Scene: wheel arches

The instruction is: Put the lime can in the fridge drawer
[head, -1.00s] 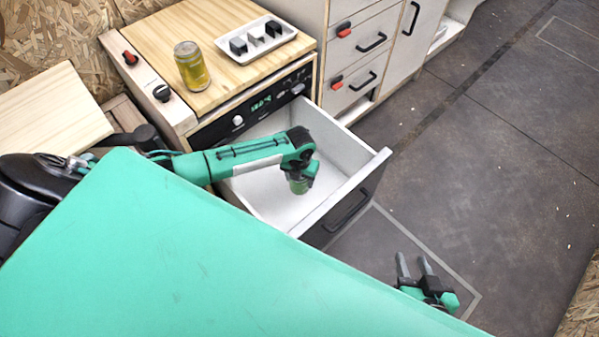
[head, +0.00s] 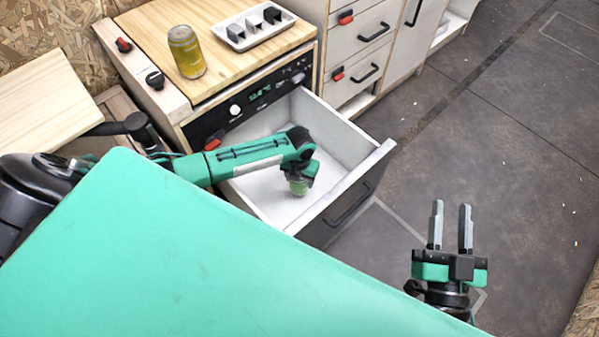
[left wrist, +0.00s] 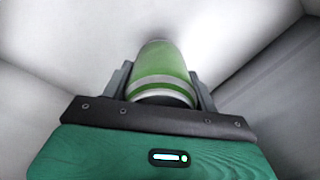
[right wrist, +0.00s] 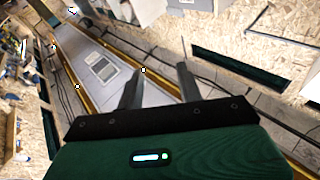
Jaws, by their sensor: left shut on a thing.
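The lime can (left wrist: 163,72) is green with pale bands and sits between the fingers of my left gripper (left wrist: 160,88) in the left wrist view. In the head view my left gripper (head: 299,184) points down inside the open fridge drawer (head: 343,148), shut on the can (head: 299,187). White drawer walls surround the can; I cannot tell whether its base touches the drawer floor. My right gripper (head: 451,228) is open and empty over the floor, right of the drawer; its parted fingers also show in the right wrist view (right wrist: 160,88).
A yellow can (head: 186,52) stands on the wooden counter top (head: 150,30). A white tray (head: 262,36) with dark and grey blocks lies beside it. Cabinets with drawers (head: 365,42) stand to the right. The grey floor (head: 500,120) is clear on the right.

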